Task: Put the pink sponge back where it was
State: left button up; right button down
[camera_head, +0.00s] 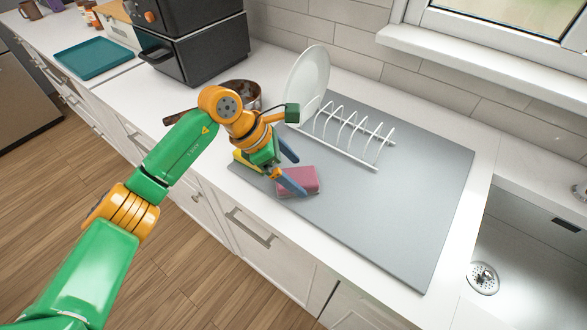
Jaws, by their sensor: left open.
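The pink sponge (299,181) lies on the grey mat (413,213), near the mat's front left part. My left gripper (291,169) reaches down from the left and is open. One blue finger is in front of the sponge's left part and hides some of it; the other finger is behind, beyond the sponge's upper left. I cannot tell whether either finger touches the sponge. A yellow thing (243,161) shows partly behind my gripper at the mat's left edge. My right gripper is not in view.
A white dish rack (352,135) with a white plate (307,78) stands on the mat behind the sponge. A brown pan (243,92) and black appliance (195,40) stand to the left. The sink (525,255) is at the right. The mat's right part is clear.

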pick_arm(q)
jog(key=shift+a+r+b, duration=0.2)
jog(key=shift+r+b, duration=0.1)
jog(key=shift+r, duration=0.05)
jog(key=b+v, duration=0.2)
jog(key=v, duration=0.9)
jog(key=shift+r+b, duration=0.25)
jog(key=shift+b, duration=0.05)
